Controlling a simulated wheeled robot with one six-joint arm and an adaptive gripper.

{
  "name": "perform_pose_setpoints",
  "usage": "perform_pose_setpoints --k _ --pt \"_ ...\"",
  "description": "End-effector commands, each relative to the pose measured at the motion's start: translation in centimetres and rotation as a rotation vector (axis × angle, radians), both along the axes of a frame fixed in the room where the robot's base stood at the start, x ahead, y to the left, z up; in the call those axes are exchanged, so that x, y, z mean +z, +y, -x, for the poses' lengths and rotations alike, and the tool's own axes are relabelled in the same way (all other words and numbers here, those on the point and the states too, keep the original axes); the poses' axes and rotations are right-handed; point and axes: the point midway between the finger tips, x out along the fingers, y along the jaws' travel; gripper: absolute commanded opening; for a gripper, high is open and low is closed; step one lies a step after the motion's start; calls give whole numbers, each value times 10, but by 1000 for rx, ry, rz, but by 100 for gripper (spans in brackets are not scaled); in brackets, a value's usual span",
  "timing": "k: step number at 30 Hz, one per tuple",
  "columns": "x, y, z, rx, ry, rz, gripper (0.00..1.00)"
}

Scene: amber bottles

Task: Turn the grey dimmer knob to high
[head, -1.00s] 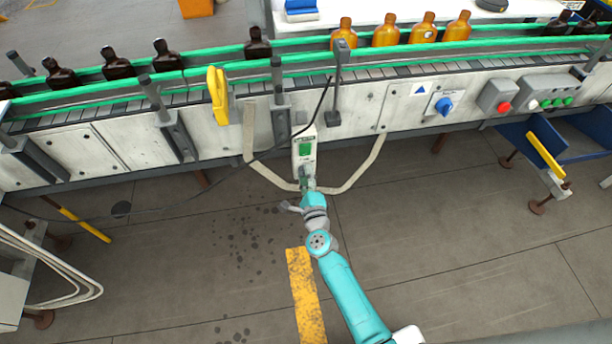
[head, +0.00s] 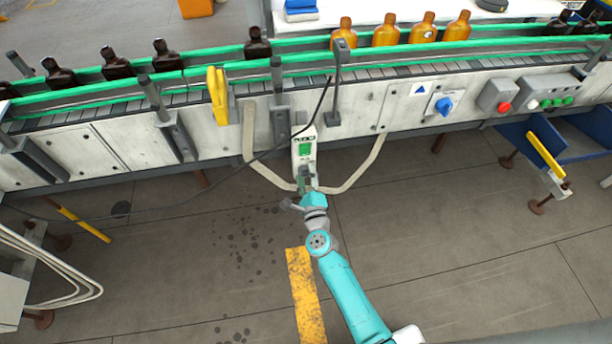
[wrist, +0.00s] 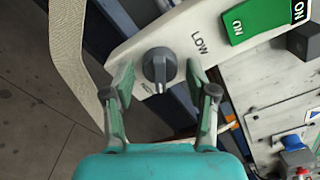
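The grey dimmer knob (wrist: 160,65) is round with a raised grip bar and sits on a white control box (wrist: 125,45) in the wrist view. The word LOW is printed to the right of the knob; another label below it is partly hidden and unreadable. My gripper (wrist: 159,72) is open, with one finger on each side of the knob and a visible gap to it on both sides. In the head view my gripper (head: 307,186) is at the lower end of the white box (head: 304,147), hiding the knob.
A green ON switch (wrist: 252,20) is on the same box. Beige straps (head: 362,168) run on both sides of it. A black cable (head: 275,152) hangs past the box. A blue knob (head: 444,106) and red button (head: 504,107) are farther right on the conveyor. Bare floor surrounds my arm.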

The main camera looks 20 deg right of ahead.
Motion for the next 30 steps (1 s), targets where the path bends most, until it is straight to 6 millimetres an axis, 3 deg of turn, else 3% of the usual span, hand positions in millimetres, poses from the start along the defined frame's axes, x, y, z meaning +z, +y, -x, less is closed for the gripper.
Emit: perform_pose_setpoints --k 9,14,30 --pt "0 1 1 1 0 1 63" --pt "0 3 14 3 1 1 63" --pt "-1 18 105 2 1 1 63"
